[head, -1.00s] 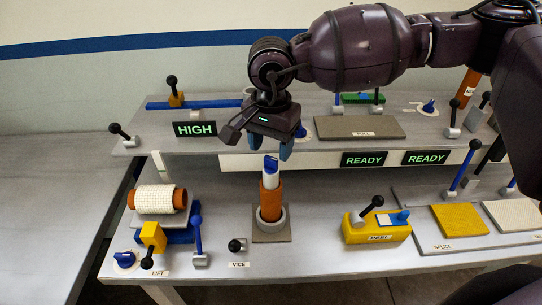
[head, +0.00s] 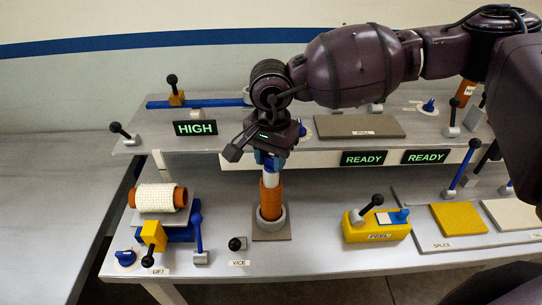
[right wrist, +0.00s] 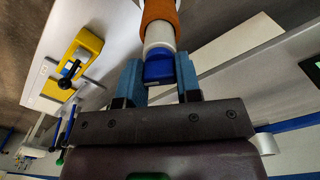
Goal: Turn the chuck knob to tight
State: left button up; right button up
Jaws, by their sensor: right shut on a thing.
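The chuck knob appears to be the blue block (right wrist: 159,72) on a white collar (right wrist: 159,35) at the top of an upright orange tube (head: 270,198). The tube stands in a grey ring holder (head: 268,224) on a square base on the front bench. My right gripper (head: 269,160) is above the tube, pointing down, with its blue fingers shut on the blue knob. In the right wrist view, my right gripper (right wrist: 160,74) has one finger on each side of the knob. The fingers mostly hide the knob in the head view. No tight marking is readable. My left gripper is not in view.
A white roll (head: 158,197) on a lift stands at the left, with a blue lever (head: 198,235) beside it. A small VICE lever (head: 237,244) is left of the holder. The raised shelf (head: 300,158) runs behind the tube.

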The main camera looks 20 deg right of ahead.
aim_at(271, 157)
jog(key=shift+f+m+b, duration=0.1)
jog(key=shift+m+b, duration=0.2)
jog(key=shift+b, duration=0.3)
jog(key=o, duration=0.9)
jog(key=shift+r, duration=0.2)
notch_tip(271, 157, up, 10)
jog(key=shift+f, duration=0.15)
jog(key=shift+r, duration=0.5)
